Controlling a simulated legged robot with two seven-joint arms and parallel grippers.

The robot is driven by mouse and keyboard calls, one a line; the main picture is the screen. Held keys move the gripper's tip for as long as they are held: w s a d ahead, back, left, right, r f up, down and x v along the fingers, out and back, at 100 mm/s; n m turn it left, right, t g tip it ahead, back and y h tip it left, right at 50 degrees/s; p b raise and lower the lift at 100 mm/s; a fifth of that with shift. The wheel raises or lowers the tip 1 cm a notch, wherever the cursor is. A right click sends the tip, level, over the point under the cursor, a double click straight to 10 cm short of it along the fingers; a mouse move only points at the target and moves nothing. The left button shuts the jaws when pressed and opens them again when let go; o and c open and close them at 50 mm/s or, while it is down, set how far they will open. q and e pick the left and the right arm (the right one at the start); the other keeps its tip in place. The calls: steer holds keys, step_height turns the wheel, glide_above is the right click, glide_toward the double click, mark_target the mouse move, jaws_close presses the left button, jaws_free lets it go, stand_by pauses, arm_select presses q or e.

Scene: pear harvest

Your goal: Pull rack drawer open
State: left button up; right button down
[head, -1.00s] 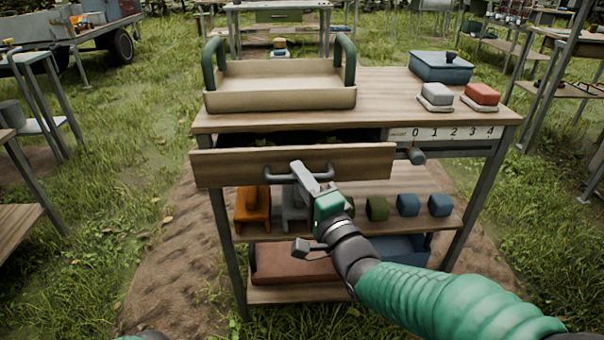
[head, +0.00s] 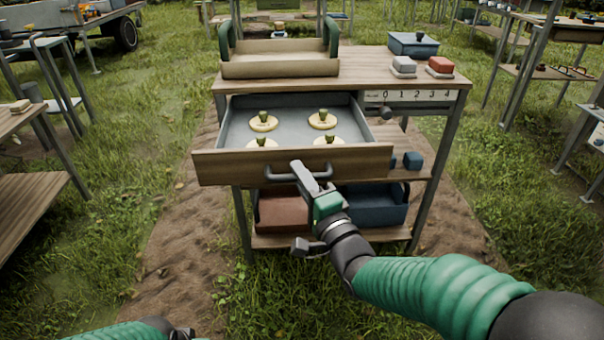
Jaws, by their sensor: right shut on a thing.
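The rack drawer (head: 236,168) has a wooden front and a grey inside, and it stands well out of the wooden rack (head: 372,72). Several pale round pieces with green tops, such as one (head: 263,122) at the back left, lie in it. My right gripper (head: 304,174) is shut on the dark bar handle (head: 283,178) at the middle of the drawer front. Its jaws hide part of the handle. My left arm shows only as a green sleeve at the bottom left edge; its gripper cannot be made out.
A tan tray (head: 280,68) with green handles stands on the rack top. A blue box (head: 414,43), a grey block (head: 403,65) and a red block (head: 440,66) are to its right. Red and blue bins (head: 376,208) sit on the low shelf. Grass in front is clear.

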arm_select(q)
steer(key=shift+s, duration=0.35)
arm_select(e)
steer(key=shift+s+a+f, duration=0.25)
steer(key=shift+s+a, duration=0.15)
steer(key=shift+s, duration=0.1)
steer(key=c, duration=1.7)
jaws_free()
arm_select(q)
steer(key=shift+a+f, duration=0.1)
steer(key=shift+a, duration=0.1)
arm_select(e)
steer(key=shift+w+a, duration=0.1)
steer(key=shift+w, duration=0.1)
steer(key=shift+r, duration=0.1)
